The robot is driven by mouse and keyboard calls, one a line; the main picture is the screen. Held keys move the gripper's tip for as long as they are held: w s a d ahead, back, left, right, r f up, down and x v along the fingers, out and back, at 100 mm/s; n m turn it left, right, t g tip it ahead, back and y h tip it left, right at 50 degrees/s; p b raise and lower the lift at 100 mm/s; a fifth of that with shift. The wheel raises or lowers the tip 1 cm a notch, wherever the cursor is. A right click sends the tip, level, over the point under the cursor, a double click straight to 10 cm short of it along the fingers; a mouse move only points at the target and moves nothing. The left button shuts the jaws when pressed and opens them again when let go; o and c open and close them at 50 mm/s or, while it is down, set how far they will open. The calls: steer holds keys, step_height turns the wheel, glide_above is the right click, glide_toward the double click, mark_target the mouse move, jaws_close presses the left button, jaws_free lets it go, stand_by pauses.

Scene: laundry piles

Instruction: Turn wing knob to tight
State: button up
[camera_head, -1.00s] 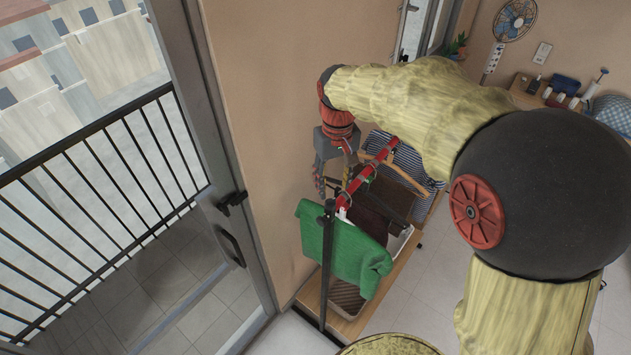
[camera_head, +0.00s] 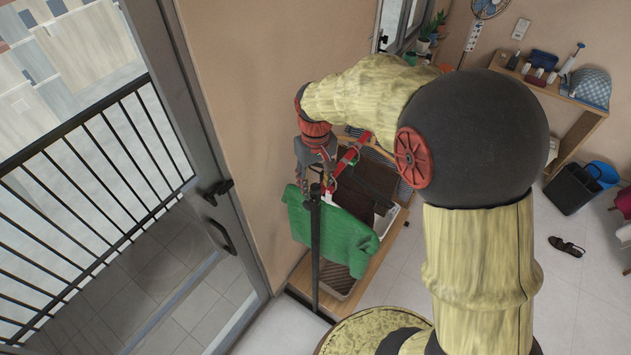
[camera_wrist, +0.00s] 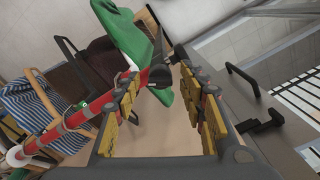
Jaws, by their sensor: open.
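A clothes rack with a dark upright post (camera_head: 316,250) and a red bar (camera_head: 345,160) stands by the wall. In the wrist view the red bar (camera_wrist: 72,122) runs up to a dark rounded fitting (camera_wrist: 160,76) at the post. I cannot make out the wings of the wing knob or its setting. My gripper (camera_head: 315,186) is open, pointing down over the near end of the rack. In the wrist view its yellow-padded fingers stand on both sides of the dark fitting, with no clear contact. The head view hides the fitting behind my gripper.
A green garment (camera_head: 345,238) hangs close to the post, with dark brown and striped clothes behind it. The wall and a door frame with a dark handle (camera_head: 222,236) are close on the left.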

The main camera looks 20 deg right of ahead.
steer(key=shift+s, duration=0.1)
steer(key=shift+c, duration=0.8)
jaws_close()
